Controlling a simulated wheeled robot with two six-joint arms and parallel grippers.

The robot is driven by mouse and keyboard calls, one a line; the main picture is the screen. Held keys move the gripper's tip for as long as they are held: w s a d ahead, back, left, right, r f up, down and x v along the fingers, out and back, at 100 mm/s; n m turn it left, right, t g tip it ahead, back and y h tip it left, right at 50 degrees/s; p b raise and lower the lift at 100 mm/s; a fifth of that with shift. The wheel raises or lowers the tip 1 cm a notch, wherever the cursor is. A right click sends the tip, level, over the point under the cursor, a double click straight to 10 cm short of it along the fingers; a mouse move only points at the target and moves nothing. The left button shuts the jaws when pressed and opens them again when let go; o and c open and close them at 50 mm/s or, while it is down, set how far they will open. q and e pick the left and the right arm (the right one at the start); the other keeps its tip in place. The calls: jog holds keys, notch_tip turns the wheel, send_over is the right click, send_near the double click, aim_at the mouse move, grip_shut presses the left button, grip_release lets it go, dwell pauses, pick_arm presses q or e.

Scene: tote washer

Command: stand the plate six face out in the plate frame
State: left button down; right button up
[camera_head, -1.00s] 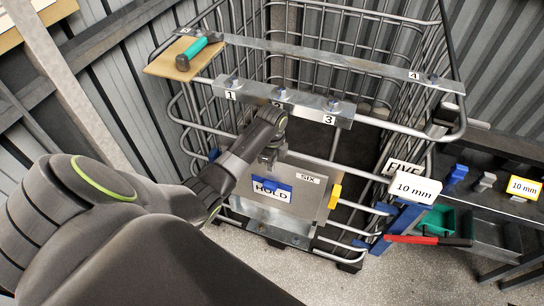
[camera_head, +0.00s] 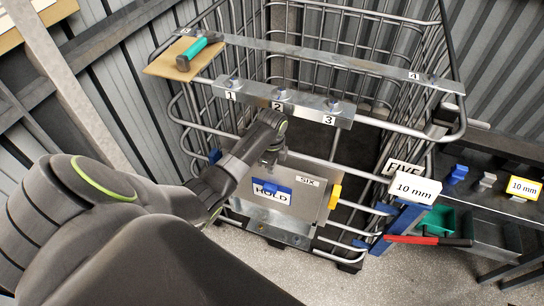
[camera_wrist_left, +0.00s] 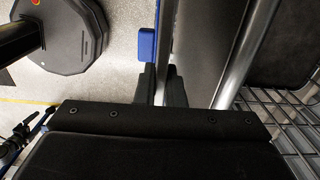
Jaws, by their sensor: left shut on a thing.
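Plate six (camera_head: 305,200) is a grey plate with a SIX label, a HOLD label and a blue block on its face. It stands about upright at the cage front, with its labelled face outward. My left gripper (camera_head: 268,162) is shut on its top edge. In the left wrist view my fingers (camera_wrist_left: 161,85) close on the plate seen edge-on, with the blue block (camera_wrist_left: 147,45) beside it. Below the plate is a metal ledge (camera_head: 278,232); whether the plate rests on it I cannot tell. A yellow clip (camera_head: 335,196) is at its right edge. My right gripper is out of view.
The wire cage (camera_head: 350,147) has a numbered bar (camera_head: 300,106) across its front, above the plate. A green-handled hammer (camera_head: 200,48) lies on a board at the back left. A red-handled tool (camera_head: 428,240) and a shelf with blocks are at the right.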

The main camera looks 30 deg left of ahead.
pick_arm(q)
jog(key=shift+w+f, duration=0.1)
dwell(0.5)
jog(key=shift+f+b, duration=0.5)
jog(key=shift+f, duration=0.45)
jog(key=shift+f+b, duration=1.1)
jog(key=shift+f, duration=0.9)
jog(key=shift+f+b, duration=1.65)
jog(key=shift+f, duration=0.7)
jog(key=shift+f+b, duration=0.4)
jog(key=shift+f, duration=0.3)
